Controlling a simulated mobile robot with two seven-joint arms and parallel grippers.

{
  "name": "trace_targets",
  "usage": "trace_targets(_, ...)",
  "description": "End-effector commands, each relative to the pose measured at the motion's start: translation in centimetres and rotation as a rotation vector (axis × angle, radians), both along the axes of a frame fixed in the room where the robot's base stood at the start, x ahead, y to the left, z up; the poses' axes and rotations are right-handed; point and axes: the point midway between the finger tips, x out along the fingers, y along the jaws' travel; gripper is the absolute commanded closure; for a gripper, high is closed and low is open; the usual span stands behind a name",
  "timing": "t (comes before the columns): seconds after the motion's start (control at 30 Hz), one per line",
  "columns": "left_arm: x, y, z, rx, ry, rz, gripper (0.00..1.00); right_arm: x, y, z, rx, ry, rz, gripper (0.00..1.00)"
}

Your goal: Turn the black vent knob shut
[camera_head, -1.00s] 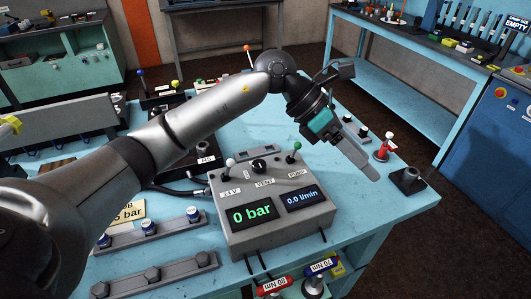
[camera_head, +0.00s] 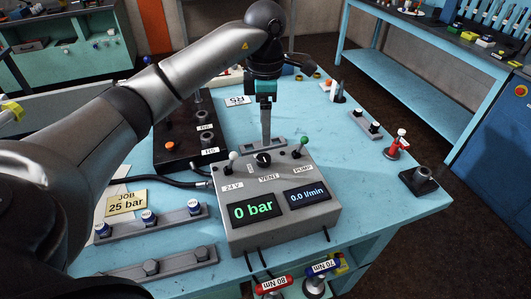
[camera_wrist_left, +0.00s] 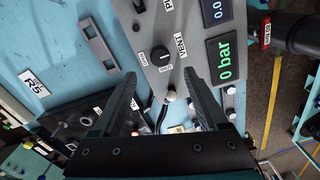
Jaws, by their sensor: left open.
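The round black vent knob (camera_head: 263,159) sits on top of the grey control box (camera_head: 290,233), between a white-tipped lever and a green-tipped lever. In the left wrist view the knob (camera_wrist_left: 161,56) shows a light pointer line, with a "VENT" label beside it. My left gripper (camera_head: 266,142) points down just behind the knob in the head view. In the left wrist view its two fingers (camera_wrist_left: 160,82) are spread apart with nothing between them, and the knob lies beyond their tips. They appear clear of it. My right gripper is out of view.
The white-tipped lever (camera_head: 233,156) and green-tipped lever (camera_head: 303,141) stand close on either side of the knob. A black block with ports (camera_head: 188,140) is at the left. The box reads 0 bar and 0.0 l/min.

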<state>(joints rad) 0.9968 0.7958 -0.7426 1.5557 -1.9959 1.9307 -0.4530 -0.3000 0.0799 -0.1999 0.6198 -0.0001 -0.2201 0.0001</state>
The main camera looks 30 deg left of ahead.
Motion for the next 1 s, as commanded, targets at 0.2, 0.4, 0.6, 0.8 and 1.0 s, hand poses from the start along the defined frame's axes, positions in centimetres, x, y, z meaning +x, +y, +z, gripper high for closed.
trace_targets(0.2, -0.1, -0.1, -4.9, -0.002, 0.003, 0.000, 0.24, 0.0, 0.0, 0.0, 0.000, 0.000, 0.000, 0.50)
trace_targets(0.4, 0.0, -0.1, -7.8, -0.003, 0.001, 0.000, 0.24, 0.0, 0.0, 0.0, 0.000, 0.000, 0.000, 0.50)
trace_targets(0.6, 0.0, -0.1, -9.0, -0.002, -0.001, 0.001, 0.24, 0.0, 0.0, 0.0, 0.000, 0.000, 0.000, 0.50)
trace_targets(0.8, 0.0, 0.0, -9.0, -0.002, -0.001, 0.000, 0.24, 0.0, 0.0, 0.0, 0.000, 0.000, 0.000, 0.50)
trace_targets(1.0, 0.0, -0.1, -9.0, -0.002, -0.001, 0.000, 0.40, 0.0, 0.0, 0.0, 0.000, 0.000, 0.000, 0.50)
